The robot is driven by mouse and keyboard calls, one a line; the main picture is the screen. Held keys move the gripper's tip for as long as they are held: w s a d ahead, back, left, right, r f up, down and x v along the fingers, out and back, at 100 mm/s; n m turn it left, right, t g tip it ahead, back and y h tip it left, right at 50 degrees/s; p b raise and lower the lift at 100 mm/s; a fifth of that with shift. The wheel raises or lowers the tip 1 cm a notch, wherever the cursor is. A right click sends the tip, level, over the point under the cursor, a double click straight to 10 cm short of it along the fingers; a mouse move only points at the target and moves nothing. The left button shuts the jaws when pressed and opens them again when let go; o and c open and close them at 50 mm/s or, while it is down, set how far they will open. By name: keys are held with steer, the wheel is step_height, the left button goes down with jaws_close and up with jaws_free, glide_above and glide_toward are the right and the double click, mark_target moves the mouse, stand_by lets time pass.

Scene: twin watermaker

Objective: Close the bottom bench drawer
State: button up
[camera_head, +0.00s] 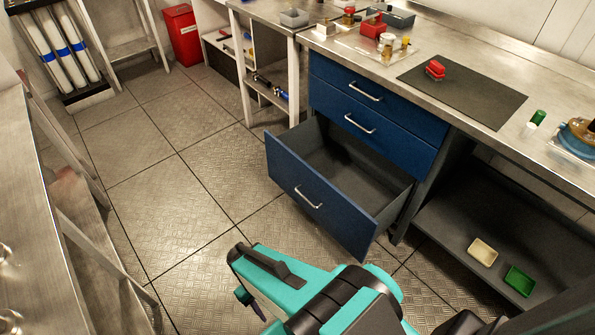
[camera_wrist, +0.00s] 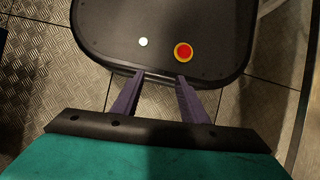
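The bottom bench drawer (camera_head: 310,192) is pulled well out from the blue drawer unit in the head view. Its blue front has a silver bar handle (camera_head: 308,197), and the grey interior that shows looks empty. The two drawers above it are shut. My gripper (camera_head: 246,298) is low in front of the drawer, apart from it, with the arm in teal and black. In the wrist view my gripper (camera_wrist: 160,82) has two purple fingers spread apart with nothing between them. The drawer does not show in the wrist view.
A steel bench (camera_head: 290,8) runs above the drawers, with a dark mat (camera_head: 462,92) and small items. An open shelf (camera_head: 455,215) right of the drawer holds a cream tray (camera_head: 482,252) and a green tray (camera_head: 519,280). Tiled floor (camera_head: 185,215) is clear left of the drawer.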

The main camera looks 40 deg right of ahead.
steer(key=shift+d+n, duration=0.45)
steer(key=shift+n, duration=0.65)
steer(key=c, duration=0.7)
steer(key=d+n+h, duration=0.1)
steer(key=n, duration=0.1)
steer(key=w+d+n, duration=0.1)
steer(key=n, duration=0.1)
steer(key=shift+d+r+h, duration=0.1)
steer(key=shift+d+h, duration=0.3)
jaws_close()
steer(key=w+d+r+n+t+h+b, duration=0.1)
steer(key=w+d+r+n+h+b, duration=0.15)
steer(key=w+d+n, duration=0.5)
steer(key=w+d+r+n+t+h+b, duration=0.25)
steer(key=w+d+r, duration=0.2)
steer(key=w, duration=0.55)
steer(key=w+d+r+t+h+b, duration=0.2)
steer(key=w+d+r+b, duration=0.8)
steer(key=w+d+r, duration=0.4)
steer(key=shift+d+r+h, duration=0.35)
steer(key=shift+r+h, duration=0.05)
steer(key=shift+r, duration=0.25)
steer(key=shift+n, duration=0.3)
